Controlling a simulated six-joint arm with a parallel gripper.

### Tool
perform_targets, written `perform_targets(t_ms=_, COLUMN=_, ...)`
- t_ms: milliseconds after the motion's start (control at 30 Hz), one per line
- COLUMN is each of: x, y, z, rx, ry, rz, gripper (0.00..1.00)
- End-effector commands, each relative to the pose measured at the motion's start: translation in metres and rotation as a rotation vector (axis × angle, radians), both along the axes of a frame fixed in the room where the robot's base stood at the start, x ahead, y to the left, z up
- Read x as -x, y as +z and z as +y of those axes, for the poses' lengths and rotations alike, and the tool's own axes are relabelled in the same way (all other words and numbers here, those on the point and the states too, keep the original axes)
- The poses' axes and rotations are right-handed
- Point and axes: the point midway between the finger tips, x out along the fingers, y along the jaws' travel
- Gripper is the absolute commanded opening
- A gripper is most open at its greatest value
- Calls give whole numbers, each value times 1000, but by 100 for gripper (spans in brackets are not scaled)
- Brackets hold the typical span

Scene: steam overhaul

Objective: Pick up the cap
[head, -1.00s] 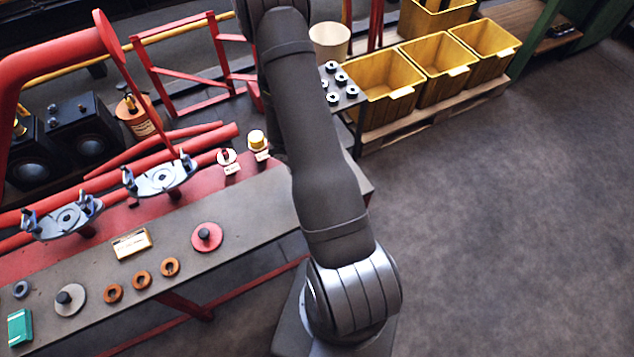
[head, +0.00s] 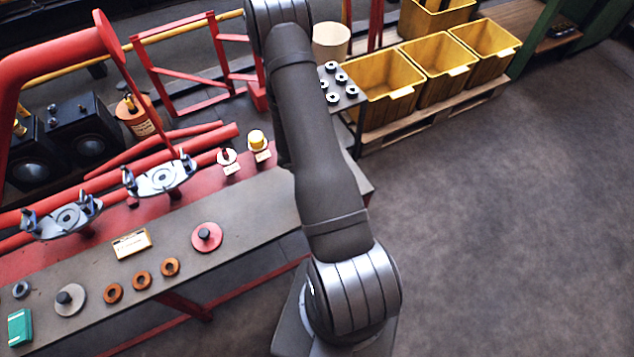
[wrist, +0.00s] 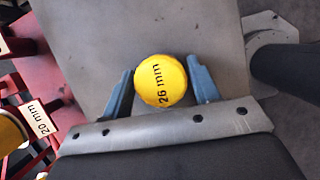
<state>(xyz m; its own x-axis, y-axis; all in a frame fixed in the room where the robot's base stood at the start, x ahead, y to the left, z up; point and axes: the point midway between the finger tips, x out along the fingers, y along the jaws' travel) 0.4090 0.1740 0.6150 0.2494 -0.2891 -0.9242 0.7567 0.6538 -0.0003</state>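A round yellow cap (wrist: 160,81) marked "26 mm" sits between the two blue fingers of my gripper (wrist: 160,84) in the wrist view. In the head view my arm hides my gripper and this cap. A second yellow cap (head: 257,140) stands at the back of the bench by a small label. It is partly visible at the left edge of the wrist view (wrist: 10,132), beside a "20 mm" label. A small post with a red top (head: 227,157) stands beside it, with no yellow cap on it.
Yellow bins (head: 385,85) stand at the back. The floor at right is clear.

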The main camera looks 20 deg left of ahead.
Motion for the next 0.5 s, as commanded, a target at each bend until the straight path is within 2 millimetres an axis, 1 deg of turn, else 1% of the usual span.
perform_targets(t_ms=33, x=0, y=0, z=0, rx=0, ry=0, rz=0, gripper=45)
perform_targets(t_ms=133, x=0, y=0, z=0, rx=0, ry=0, rz=0, gripper=26)
perform_targets(t_ms=500, x=0, y=3, z=0, rx=-1, ry=0, rz=-1, gripper=26)
